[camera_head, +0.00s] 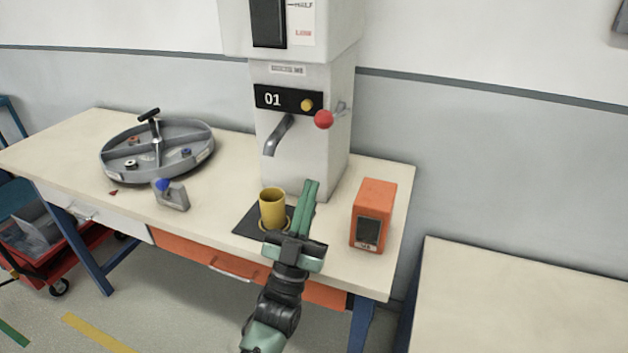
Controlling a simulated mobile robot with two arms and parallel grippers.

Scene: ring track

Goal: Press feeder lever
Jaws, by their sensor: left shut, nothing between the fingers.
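The feeder (300,150) is a tall pale machine standing at the back of the workbench. Its lever has a red ball knob (323,119) on the right side of the front, with a short metal rod. My left gripper (311,184) is shut and empty, with its green fingers pointing up and away, below the red knob and apart from it in the picture. A yellow cup (272,207) stands on a dark mat (246,223) under the spout (277,136), just left of my fingers. My right gripper is out of view.
An orange box device (373,214) stands on the bench to the right. A round divided grey tray (122,171) and a small grey block with a blue top (172,195) are at the left. Another table (520,300) is at the lower right.

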